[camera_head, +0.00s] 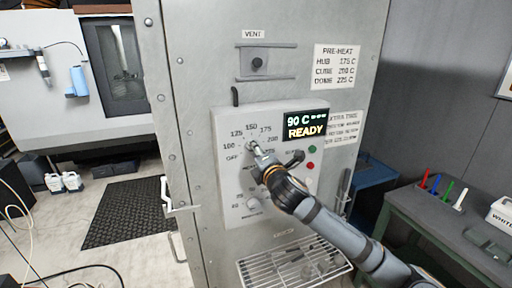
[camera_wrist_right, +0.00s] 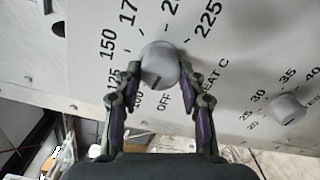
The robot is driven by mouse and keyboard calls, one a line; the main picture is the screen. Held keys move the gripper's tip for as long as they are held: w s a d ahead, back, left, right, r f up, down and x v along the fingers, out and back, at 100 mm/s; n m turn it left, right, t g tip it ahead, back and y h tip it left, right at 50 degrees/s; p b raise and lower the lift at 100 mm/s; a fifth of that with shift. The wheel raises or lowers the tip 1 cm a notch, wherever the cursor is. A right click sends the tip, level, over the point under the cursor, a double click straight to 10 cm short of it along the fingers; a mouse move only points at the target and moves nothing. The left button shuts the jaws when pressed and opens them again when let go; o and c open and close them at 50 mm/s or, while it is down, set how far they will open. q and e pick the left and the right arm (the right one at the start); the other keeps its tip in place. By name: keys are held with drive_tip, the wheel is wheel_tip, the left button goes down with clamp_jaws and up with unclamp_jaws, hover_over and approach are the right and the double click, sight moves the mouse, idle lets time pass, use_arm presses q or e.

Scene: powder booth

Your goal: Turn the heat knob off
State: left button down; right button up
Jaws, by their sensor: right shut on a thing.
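The heat knob (camera_wrist_right: 158,62) is a round grey dial on the oven's control panel (camera_head: 232,165), ringed by printed numbers and OFF. In the head view the knob (camera_head: 250,146) is partly hidden by my right gripper (camera_head: 257,151). In the right wrist view my right gripper (camera_wrist_right: 159,70) has one finger on each side of the knob and is shut on it. A short dark mark on the knob's lower side faces the area of 100 and OFF; I cannot tell exactly which. The display (camera_head: 305,125) reads 90 C and READY. My left gripper is not in view.
A second, smaller knob (camera_wrist_right: 287,108) with its own numbers sits on the same panel. Red and green buttons (camera_head: 311,158) are beside my right arm. A wire rack (camera_head: 293,262) juts out below. A bench with colored markers (camera_head: 437,184) stands at right.

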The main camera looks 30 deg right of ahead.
drive_tip(key=shift+f+n+p, duration=0.2)
drive_tip(key=shift+n+p, duration=1.2)
drive_tip(key=shift+n, duration=2.2)
drive_tip(key=shift+f, duration=0.1)
drive_tip(key=o, duration=1.1)
drive_tip(key=shift+o, duration=0.2)
approach(251, 117)
drive_tip(key=x, duration=0.5)
drive_tip(key=shift+w, duration=0.2)
